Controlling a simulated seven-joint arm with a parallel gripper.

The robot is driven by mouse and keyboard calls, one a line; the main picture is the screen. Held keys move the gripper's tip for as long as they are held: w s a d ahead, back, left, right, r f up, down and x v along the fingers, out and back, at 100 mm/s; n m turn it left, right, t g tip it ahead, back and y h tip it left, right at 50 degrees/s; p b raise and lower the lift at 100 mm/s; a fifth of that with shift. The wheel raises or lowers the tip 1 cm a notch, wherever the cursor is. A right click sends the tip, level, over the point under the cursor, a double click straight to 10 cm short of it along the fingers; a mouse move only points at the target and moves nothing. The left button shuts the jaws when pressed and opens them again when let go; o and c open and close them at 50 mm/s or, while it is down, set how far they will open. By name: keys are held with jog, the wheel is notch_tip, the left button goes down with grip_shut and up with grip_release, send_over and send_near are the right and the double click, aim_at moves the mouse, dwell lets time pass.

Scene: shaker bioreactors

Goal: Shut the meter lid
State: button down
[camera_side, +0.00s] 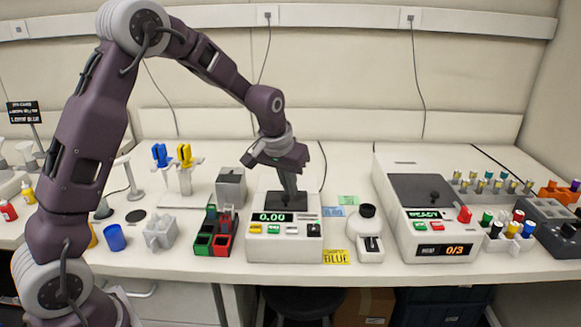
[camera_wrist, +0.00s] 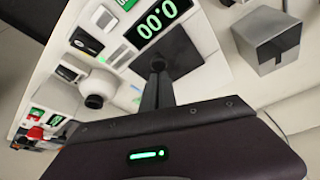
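The meter (camera_side: 283,243) is a white box with a green 0.00 display, and it also shows in the wrist view (camera_wrist: 207,40). Its dark flat lid (camera_wrist: 185,53) lies on top behind the display; in the side view the lid (camera_side: 272,200) is partly covered by my fingers. My gripper (camera_side: 291,203) points down at the lid. Its fingers are close together at the small dark lid knob (camera_wrist: 158,64) and look shut on it. The fingertips partly hide the knob, so the exact contact is hard to see.
A grey metal block (camera_side: 230,188) stands left of the meter, behind a red and green rack (camera_side: 215,240). A small white device (camera_side: 369,240) with a round top stands to the right. Beyond it is a larger white machine (camera_side: 405,235) reading READY.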

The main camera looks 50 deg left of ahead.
aim_at(297, 196)
jog(key=shift+s+d+f, duration=0.1)
jog(key=shift+s+f, duration=0.05)
jog(key=w, duration=0.2)
jog(key=a, duration=0.1)
jog(key=shift+w+r, duration=0.3)
jog(key=shift+w, duration=0.1)
jog(key=shift+w+a+r, duration=0.1)
jog(key=shift+w+r, duration=0.15)
jog(key=shift+r, duration=0.25)
jog(key=shift+w+r, duration=0.2)
jog(key=shift+r, duration=0.25)
jog(key=s+d+r, duration=0.2)
jog(key=s+r, duration=0.4)
jog(key=r, duration=0.1)
jog(key=s+d+r, duration=0.3)
jog(key=s+r, duration=0.3)
jog(key=s+d+f+m, duration=0.1)
jog(key=s+d, duration=0.1)
jog(key=s, duration=1)
jog(key=s+d+f+m+t+h, duration=0.1)
jog(key=s+d+f+m, duration=0.1)
jog(key=s, duration=1)
jog(key=shift+d+f+m+t, duration=0.2)
jog(key=shift+d+m+t, duration=0.1)
jog(key=shift+d, duration=0.35)
